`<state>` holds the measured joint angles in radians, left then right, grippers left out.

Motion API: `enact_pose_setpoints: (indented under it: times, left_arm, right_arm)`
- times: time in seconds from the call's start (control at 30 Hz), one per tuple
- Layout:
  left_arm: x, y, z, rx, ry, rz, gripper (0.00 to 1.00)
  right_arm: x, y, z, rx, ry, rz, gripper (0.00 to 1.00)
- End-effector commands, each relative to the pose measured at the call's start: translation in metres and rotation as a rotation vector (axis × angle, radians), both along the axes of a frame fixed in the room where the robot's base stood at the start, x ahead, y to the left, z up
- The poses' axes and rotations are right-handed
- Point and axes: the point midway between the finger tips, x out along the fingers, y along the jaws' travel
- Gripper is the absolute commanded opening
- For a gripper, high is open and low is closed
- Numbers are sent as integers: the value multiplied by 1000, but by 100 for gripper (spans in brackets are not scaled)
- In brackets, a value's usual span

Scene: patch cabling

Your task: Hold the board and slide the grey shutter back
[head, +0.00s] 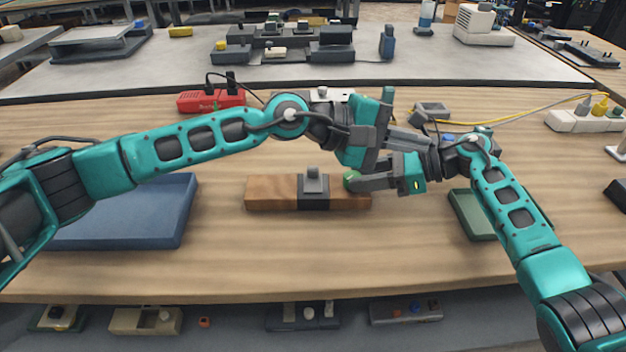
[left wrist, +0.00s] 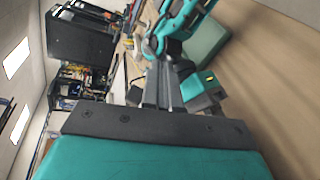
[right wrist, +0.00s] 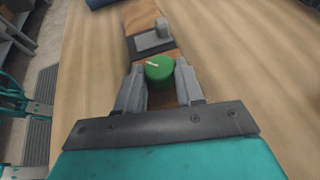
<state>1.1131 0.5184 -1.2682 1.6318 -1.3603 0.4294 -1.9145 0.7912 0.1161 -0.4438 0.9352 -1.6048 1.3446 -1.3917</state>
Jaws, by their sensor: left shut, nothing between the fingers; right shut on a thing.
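The board (head: 272,190) is a brown wooden bar lying flat on the table, with a dark band across it. The grey shutter (head: 314,182), with a raised tab, sits on that band; it also shows in the right wrist view (right wrist: 152,40). A round green knob (right wrist: 159,69) with a pale mark is on the board's right end.
A blue slab (head: 130,212) lies at the left and a green block (head: 470,212) at the right under my right arm. A red box (head: 208,101) with a black cable is behind. A yellow cable (head: 520,115) runs at the back right. The table in front is clear.

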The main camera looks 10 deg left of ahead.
Motion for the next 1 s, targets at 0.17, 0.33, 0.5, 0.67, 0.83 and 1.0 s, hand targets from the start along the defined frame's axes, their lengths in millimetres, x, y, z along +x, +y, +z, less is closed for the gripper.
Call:
enact_pose_setpoints:
  times: [0.17, 0.33, 0.5, 0.67, 0.83, 1.0]
  left_arm:
    - [-19, -25, 17, -296, 57, 91, 0]
    - [-28, -28, 32, -557, 138, 231, 0]
    - [-33, -15, 37, -788, 241, 415, 0]
    - [-37, 10, 28, -969, 351, 629, 0]
    - [-46, 43, 3, -1111, 478, 896, 0]
    - [-67, 77, -34, -1191, 603, 1189, 0]
  right_arm:
    - [0, 0, 0, 0, 0, 0, 1]
    - [0, 0, 0, 0, 0, 0, 1]
    - [0, 0, 0, 0, 0, 0, 1]
    - [0, 0, 0, 0, 0, 0, 1]
    - [0, 0, 0, 0, 0, 0, 1]
    - [0, 0, 0, 0, 0, 0, 1]
